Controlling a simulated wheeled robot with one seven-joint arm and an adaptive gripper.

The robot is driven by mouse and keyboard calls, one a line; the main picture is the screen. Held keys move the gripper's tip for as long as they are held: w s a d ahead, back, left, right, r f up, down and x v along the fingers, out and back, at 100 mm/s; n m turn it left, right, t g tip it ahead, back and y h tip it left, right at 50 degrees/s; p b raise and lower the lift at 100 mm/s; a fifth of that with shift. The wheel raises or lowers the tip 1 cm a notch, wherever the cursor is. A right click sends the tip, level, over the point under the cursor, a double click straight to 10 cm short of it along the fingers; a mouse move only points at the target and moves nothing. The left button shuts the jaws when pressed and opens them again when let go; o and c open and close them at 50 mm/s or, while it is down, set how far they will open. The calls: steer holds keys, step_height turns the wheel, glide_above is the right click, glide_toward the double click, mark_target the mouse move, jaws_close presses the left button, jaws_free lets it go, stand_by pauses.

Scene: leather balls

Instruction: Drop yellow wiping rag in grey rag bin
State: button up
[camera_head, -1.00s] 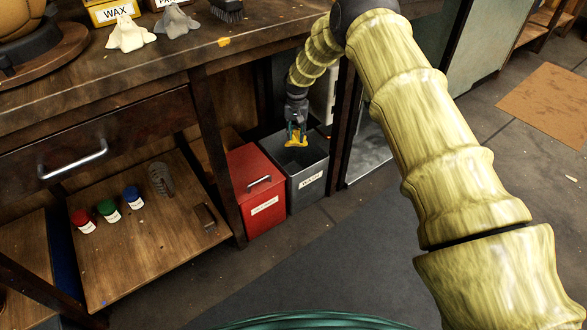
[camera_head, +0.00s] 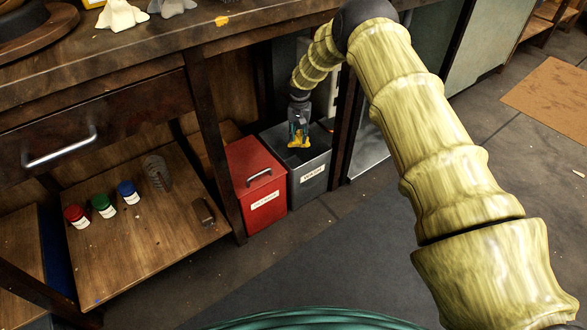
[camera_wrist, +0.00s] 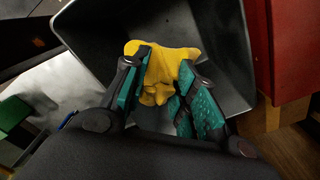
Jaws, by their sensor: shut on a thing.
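The yellow wiping rag (camera_head: 299,141) hangs crumpled from my gripper (camera_head: 299,131), which is shut on it. In the wrist view the rag (camera_wrist: 166,66) is pinched between the two teal-padded fingers of my gripper (camera_wrist: 164,88). The grey rag bin (camera_head: 312,182) stands open-topped on the floor, with a white label on its front. The rag and fingertips are over the bin's opening. In the wrist view the bin's grey wall (camera_wrist: 225,50) surrounds the rag. I cannot tell how far below the rim the rag hangs.
A red lidded bin (camera_head: 257,190) stands against the grey bin's left side. A dark wooden bench leg (camera_head: 215,150) rises left of it. A low shelf (camera_head: 150,240) holds small red, green and blue jars. The bench top (camera_head: 130,50) overhangs the bins.

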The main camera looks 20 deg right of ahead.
steer(key=shift+f, duration=0.4)
steer(key=o, duration=1)
steer(key=shift+r, duration=3.8)
